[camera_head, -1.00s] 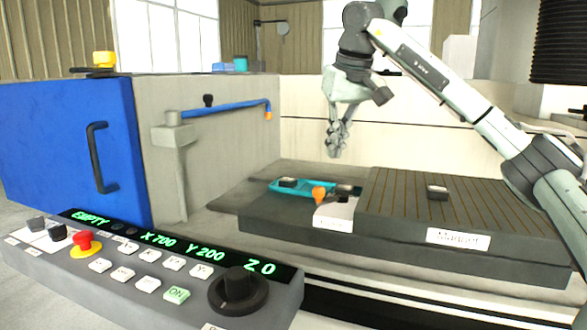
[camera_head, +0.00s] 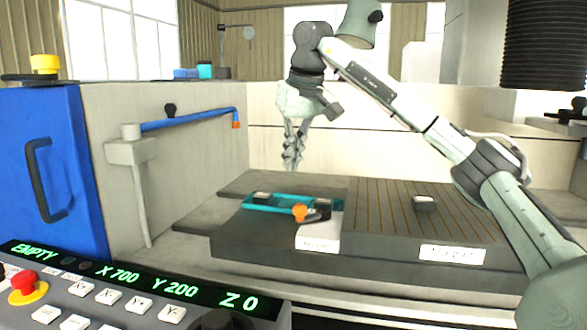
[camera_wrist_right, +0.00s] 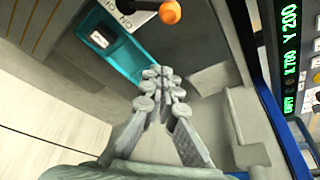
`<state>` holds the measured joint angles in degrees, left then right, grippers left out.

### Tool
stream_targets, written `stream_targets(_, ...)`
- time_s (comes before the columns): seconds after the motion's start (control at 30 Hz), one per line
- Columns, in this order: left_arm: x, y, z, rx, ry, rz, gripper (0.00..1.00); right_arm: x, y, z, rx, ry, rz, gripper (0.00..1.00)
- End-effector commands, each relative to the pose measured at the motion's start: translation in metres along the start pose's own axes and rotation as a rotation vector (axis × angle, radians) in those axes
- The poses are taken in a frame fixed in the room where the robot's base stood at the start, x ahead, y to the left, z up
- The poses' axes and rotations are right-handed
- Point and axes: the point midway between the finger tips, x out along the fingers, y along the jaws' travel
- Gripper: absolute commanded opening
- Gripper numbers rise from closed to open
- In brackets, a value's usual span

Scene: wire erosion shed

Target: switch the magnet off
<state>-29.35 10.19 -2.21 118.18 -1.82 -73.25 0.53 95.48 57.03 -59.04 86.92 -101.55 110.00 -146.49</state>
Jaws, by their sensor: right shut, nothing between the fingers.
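The magnet (camera_head: 385,225) is a wide dark block with a brown-striped top, right of centre in the head view. At its left end is a dark switch lever with an orange knob (camera_head: 300,212), above a white label plate (camera_head: 318,243). The knob also shows at the top of the wrist view (camera_wrist_right: 170,12), with part of a marked plate beside it. My right gripper (camera_head: 292,166) is shut and empty, pointing down above the teal tray and the knob, apart from both. It shows in the wrist view too (camera_wrist_right: 162,82). My left gripper is out of view.
A teal tray (camera_head: 262,208) lies behind the knob with a small block in it. A blue pipe (camera_head: 190,119) and blue door (camera_head: 50,170) stand left. The control console (camera_head: 100,300) fills the lower left.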

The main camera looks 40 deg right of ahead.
Motion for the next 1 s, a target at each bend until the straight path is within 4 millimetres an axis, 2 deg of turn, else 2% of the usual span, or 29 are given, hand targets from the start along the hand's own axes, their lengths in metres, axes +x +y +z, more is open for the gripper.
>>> stream_targets(0.2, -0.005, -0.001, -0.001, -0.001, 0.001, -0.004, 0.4, 0.048, 0.001, 0.001, 0.0, -0.004, 0.003, 0.0)
stream_targets(0.4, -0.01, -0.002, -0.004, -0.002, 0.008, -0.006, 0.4, 0.085, 0.001, 0.003, 0.0, -0.001, 0.001, 0.0)
stream_targets(0.63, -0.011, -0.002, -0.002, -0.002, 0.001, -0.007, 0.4, 0.071, 0.001, 0.032, 0.0, 0.002, 0.002, 0.0)
stream_targets(1.0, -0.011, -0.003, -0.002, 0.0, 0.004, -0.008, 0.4, 0.069, 0.0, 0.038, 0.0, 0.0, 0.001, 0.0)
